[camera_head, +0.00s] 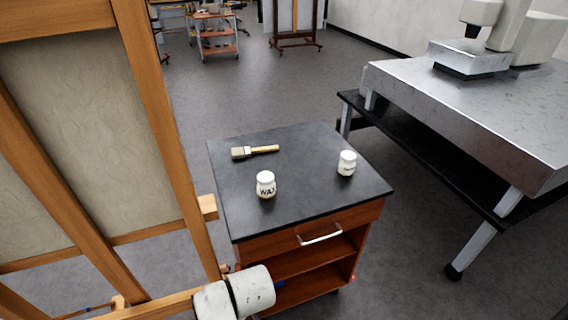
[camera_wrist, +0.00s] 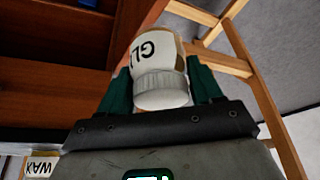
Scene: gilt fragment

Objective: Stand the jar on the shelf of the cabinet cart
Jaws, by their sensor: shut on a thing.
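In the wrist view a white jar (camera_wrist: 160,85) with a ribbed lid and a dark label starting "GL" sits between the green fingers of my gripper (camera_wrist: 159,68). The gripper is shut on it. The lid points toward the bottom of the picture, and part of the label is turned away. The cabinet cart (camera_head: 228,211) has a black top, a drawer and open wooden shelves (camera_head: 302,261) below; brown wooden boards (camera_wrist: 55,65) show beside the jar in the wrist view. My arm's white links cover the cart's lower left in the head view, where gripper and held jar do not show.
On the cart top stand a WAX jar (camera_head: 266,185) and another white jar (camera_head: 346,163), with a brush (camera_head: 255,151) lying behind. A wooden easel (camera_head: 165,120) stands close on the left. A metal table (camera_head: 470,110) stands at right. Floor behind the cart is clear.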

